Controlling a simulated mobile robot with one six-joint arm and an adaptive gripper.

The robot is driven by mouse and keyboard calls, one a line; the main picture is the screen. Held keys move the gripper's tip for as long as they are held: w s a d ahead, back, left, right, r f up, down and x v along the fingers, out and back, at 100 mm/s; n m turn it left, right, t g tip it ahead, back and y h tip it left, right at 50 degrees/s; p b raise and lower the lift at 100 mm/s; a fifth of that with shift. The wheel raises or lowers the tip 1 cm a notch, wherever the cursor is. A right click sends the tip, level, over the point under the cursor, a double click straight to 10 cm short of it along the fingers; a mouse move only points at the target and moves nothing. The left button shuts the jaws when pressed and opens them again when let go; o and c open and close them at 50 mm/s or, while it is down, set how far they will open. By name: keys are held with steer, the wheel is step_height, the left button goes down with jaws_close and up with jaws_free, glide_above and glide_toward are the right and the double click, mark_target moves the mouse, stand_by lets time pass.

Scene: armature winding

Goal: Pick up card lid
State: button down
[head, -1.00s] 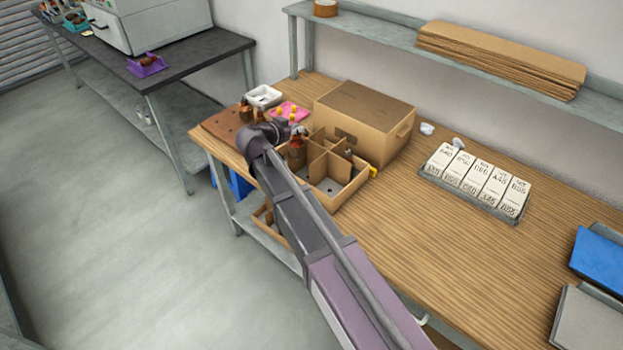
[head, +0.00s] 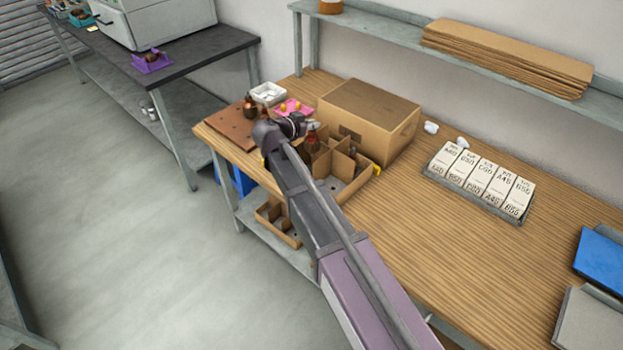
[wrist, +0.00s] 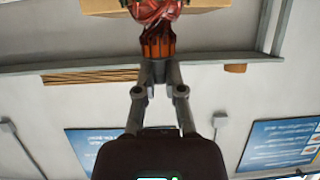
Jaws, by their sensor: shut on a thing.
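A brown cardboard piece shaped like a closed box (head: 368,115), with hand holes, sits at the back of the bench; it may be the card lid, but I cannot be sure. In front of it stands an open card crate (head: 358,187) with dividers and armatures in some cells. My gripper (head: 308,127) is over the crate's left rear part. In the wrist view my gripper (wrist: 158,72) is shut on an armature (wrist: 157,42) by its end, below an orange commutator and dark red windings. Cardboard shows behind it. My arm hides part of the crate.
A brown board (head: 222,124), a white tray (head: 267,94) and a pink tray (head: 294,107) lie at the bench's left end. White labelled boxes (head: 478,180) stand in a tray to the right. Flat card sheets (head: 505,58) lie on the shelf.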

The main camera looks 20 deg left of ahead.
mark_target(308, 151)
steer(key=shift+d, duration=0.25)
steer(key=shift+a, duration=0.15)
steer(key=shift+f, duration=0.1)
steer(key=shift+f+b, duration=2.4)
steer(key=shift+b, duration=0.1)
step_height(308, 151, down, 5)
steer(key=b, duration=0.4)
steer(key=shift+r+b, duration=0.15)
steer(key=shift+b, duration=0.15)
